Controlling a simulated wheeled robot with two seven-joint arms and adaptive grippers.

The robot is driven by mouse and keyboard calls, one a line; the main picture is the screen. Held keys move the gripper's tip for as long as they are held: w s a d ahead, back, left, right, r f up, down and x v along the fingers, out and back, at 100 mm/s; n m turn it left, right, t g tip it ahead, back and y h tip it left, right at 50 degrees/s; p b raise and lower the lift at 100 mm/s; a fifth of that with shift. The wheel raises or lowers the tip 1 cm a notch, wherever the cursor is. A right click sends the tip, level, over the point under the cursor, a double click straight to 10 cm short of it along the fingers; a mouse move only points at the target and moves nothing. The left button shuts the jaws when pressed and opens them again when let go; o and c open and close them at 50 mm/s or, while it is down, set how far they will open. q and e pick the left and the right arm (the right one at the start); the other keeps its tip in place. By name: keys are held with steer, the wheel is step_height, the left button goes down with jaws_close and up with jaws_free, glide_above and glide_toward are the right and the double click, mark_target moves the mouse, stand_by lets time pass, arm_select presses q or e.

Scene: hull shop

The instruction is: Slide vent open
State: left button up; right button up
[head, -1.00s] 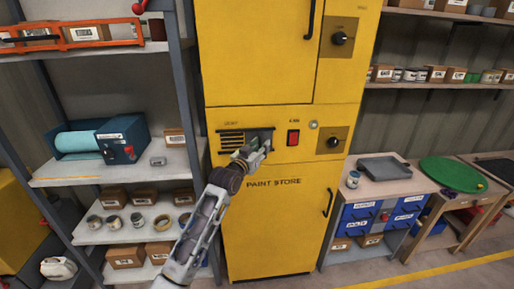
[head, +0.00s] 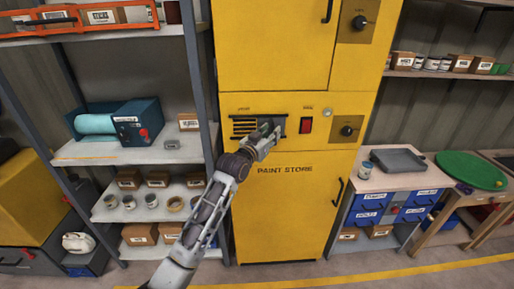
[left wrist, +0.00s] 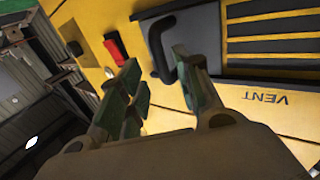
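The vent (head: 243,126) is a set of dark horizontal slats in the middle yellow panel of the paint store cabinet. In the left wrist view the vent (left wrist: 275,47) shows at the right, upside down, with its VENT label. A black bar handle (left wrist: 157,42) stands out at the vent's side. My left gripper (head: 271,127) is at the right part of the vent in the head view. In the left wrist view the left gripper (left wrist: 158,66) has its fingers apart, with the handle's lower part between or just beyond the tips. Contact cannot be told. My right gripper is not in view.
A red switch (head: 305,124) and a black knob (head: 347,130) sit right of the vent. The lower door has a black handle (head: 333,192). A grey shelf unit (head: 170,150) stands close at the left, and a workbench (head: 395,178) at the right.

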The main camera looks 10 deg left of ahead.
arm_select(q)
steer(key=v, duration=0.9)
steer(key=shift+s+a+f, duration=0.15)
steer(key=shift+s+f, duration=0.2)
steer(key=shift+f, duration=0.05)
steer(key=shift+r, duration=0.15)
